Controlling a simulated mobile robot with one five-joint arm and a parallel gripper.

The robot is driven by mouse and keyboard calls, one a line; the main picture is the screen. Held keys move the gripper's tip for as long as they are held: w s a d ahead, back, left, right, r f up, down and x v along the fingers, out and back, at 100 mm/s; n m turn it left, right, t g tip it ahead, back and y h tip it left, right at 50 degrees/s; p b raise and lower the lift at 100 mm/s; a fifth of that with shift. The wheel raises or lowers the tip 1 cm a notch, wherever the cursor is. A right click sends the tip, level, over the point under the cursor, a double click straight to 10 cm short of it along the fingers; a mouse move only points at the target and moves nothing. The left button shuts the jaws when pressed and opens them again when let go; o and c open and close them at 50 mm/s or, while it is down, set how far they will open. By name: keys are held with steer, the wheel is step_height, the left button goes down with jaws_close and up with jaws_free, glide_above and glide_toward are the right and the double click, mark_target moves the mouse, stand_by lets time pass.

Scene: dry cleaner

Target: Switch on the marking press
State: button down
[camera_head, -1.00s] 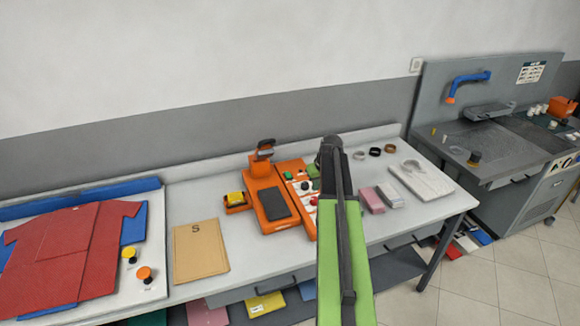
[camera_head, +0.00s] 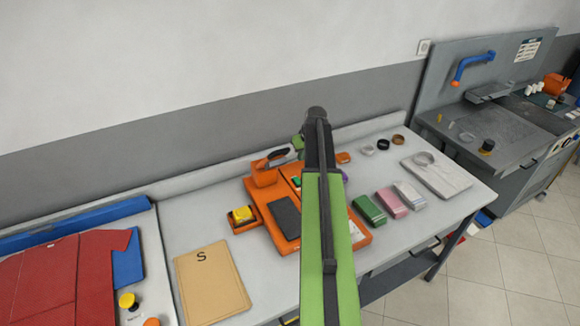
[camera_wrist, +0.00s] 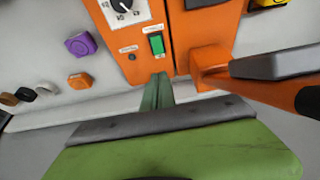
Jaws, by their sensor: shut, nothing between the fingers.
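The marking press (camera_head: 284,218) is an orange machine with a black pad on the grey table, partly covered by my arm in the head view.
The press's raised orange arm (camera_wrist: 210,65) with a dark handle (camera_wrist: 275,65) stands close right of my fingers in the wrist view. A purple block (camera_wrist: 80,44) and an orange block (camera_wrist: 80,81) lie left. Green, pink and white blocks (camera_head: 409,194) lie right of the press.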

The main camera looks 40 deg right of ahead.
mark_target(297, 179)
steer(key=shift+r, duration=0.1)
steer(key=b+x, duration=1.3)
steer(key=x, duration=0.1)
steer(key=shift+s+f, duration=0.2)
steer(key=shift+s, duration=0.1)
steer(key=shift+r, duration=0.1)
